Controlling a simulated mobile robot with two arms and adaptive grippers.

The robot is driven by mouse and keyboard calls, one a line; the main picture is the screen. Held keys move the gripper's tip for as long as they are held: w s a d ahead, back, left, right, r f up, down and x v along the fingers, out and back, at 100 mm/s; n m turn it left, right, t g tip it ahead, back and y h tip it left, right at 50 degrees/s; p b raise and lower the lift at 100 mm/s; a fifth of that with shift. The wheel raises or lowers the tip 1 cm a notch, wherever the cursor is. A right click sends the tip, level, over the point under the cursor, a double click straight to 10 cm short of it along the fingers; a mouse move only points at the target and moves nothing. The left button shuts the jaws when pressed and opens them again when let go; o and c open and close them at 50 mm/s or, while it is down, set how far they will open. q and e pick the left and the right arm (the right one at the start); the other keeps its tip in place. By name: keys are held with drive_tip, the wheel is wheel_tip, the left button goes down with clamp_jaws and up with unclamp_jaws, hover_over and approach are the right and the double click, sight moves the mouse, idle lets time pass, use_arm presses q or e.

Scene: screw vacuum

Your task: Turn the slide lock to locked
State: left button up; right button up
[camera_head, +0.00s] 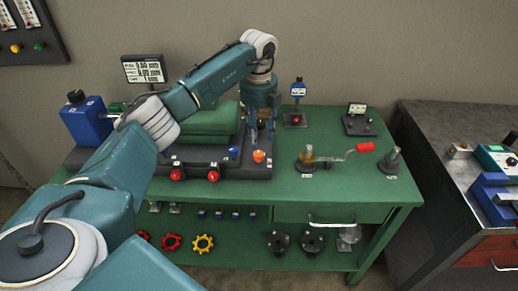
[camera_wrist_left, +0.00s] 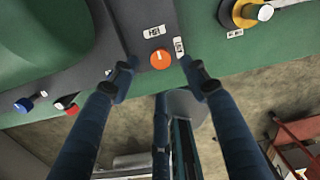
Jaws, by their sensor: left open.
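An orange round knob with a white mark, apparently the slide lock (camera_head: 259,156), sits on the right part of the dark machine base on the green bench. In the left wrist view the knob (camera_wrist_left: 160,59) lies between two small white labels, whose text I cannot read reliably. My left gripper (camera_head: 261,136) points down just behind and above the knob. My right gripper is not in view.
A blue knob (camera_head: 233,152) and red knobs (camera_head: 213,176) are nearby on the base (camera_head: 190,160). A green block (camera_head: 212,118) stands behind. A red-handled lever (camera_head: 366,147) and a grey post (camera_head: 392,160) stand at right. The bench front right is clear.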

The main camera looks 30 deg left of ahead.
sight(259, 154)
use_arm(q)
wheel_tip(259, 154, down, 7)
drive_tip(key=shift+r+p, duration=0.1)
drive_tip(key=shift+p, duration=0.45)
drive_tip(key=c, duration=1.2)
